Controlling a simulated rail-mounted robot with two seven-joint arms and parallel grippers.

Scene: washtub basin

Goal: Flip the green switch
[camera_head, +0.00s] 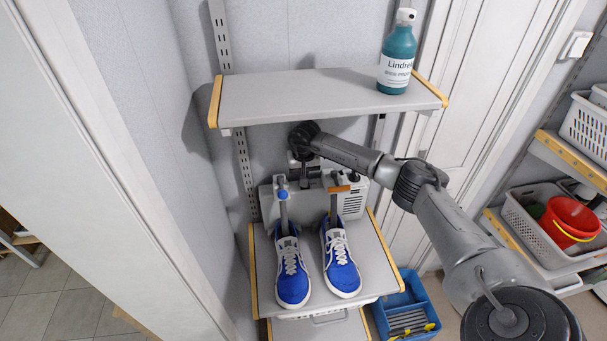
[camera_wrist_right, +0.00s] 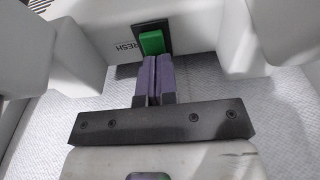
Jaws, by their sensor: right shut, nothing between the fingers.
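The green switch (camera_wrist_right: 152,42) sits in a dark frame on the white face of an appliance, beside the printed letters "RESH", in the right wrist view. My right gripper (camera_wrist_right: 154,62) is shut and empty, with its purple-grey fingertips right at the lower edge of the switch. I cannot tell whether they touch it. In the head view my right arm reaches over the appliance (camera_head: 354,198), a white and grey shoe dryer at the back of the lower shelf. The switch is hidden there. My left gripper is out of view.
Blue shoes (camera_head: 342,262) sit on the dryer's upright posts at the shelf front. An upper shelf (camera_head: 300,97) with a teal bottle (camera_head: 397,55) hangs close above my right wrist. A blue crate (camera_head: 412,292) stands below right.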

